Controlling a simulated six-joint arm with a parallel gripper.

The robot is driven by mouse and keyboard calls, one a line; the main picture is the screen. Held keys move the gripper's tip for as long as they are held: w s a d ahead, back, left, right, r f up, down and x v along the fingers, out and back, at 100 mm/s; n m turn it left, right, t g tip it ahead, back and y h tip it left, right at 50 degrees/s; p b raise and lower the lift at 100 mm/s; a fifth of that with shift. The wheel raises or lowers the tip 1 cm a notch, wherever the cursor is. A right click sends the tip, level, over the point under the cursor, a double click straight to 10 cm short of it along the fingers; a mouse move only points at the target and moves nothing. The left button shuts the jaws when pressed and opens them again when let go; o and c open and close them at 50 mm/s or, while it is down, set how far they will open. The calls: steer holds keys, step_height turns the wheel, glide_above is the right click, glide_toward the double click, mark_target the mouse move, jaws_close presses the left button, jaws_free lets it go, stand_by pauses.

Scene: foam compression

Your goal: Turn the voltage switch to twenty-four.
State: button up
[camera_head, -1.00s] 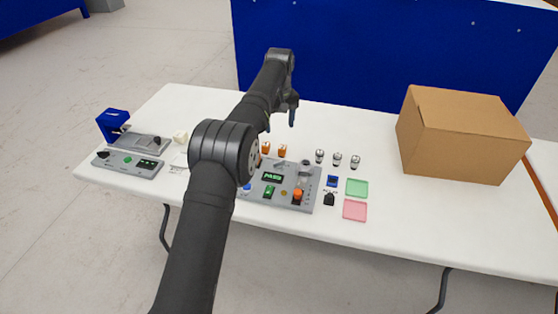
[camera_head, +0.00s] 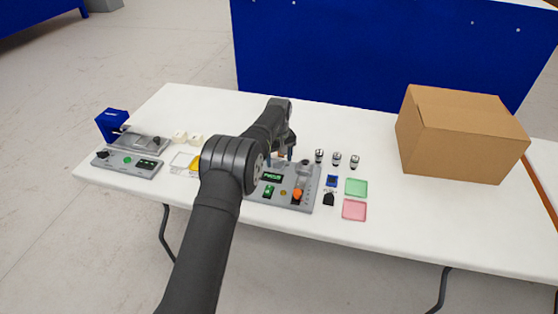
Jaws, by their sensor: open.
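My gripper (camera_head: 280,157) is open and points down just above the back part of a grey test panel (camera_head: 308,207). The panel carries a lit green display (camera_head: 272,177), a green button (camera_head: 268,191), an orange part (camera_head: 297,194) and a round grey part (camera_head: 305,163). A small black knob-like part (camera_head: 329,199) with tiny unreadable marks above it is right of the panel. Another grey panel (camera_head: 128,164) at the left bears a black knob (camera_head: 103,154). Labels are too small to tell which is the voltage switch. My arm hides the test panel's left part.
Several items share the white table (camera_head: 400,225): small metallic cylinders (camera_head: 337,159), a blue part (camera_head: 332,181), green (camera_head: 356,188) and pink (camera_head: 354,210) trays, white rolls (camera_head: 187,137) and a blue device (camera_head: 112,122). A cardboard box (camera_head: 460,140) stands at right. The front right is clear.

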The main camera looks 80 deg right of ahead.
steer(key=shift+f, duration=0.6)
steer(key=c, duration=1)
steer(key=shift+m, duration=0.9)
steer(key=o, duration=1)
steer(key=shift+r, duration=0.15)
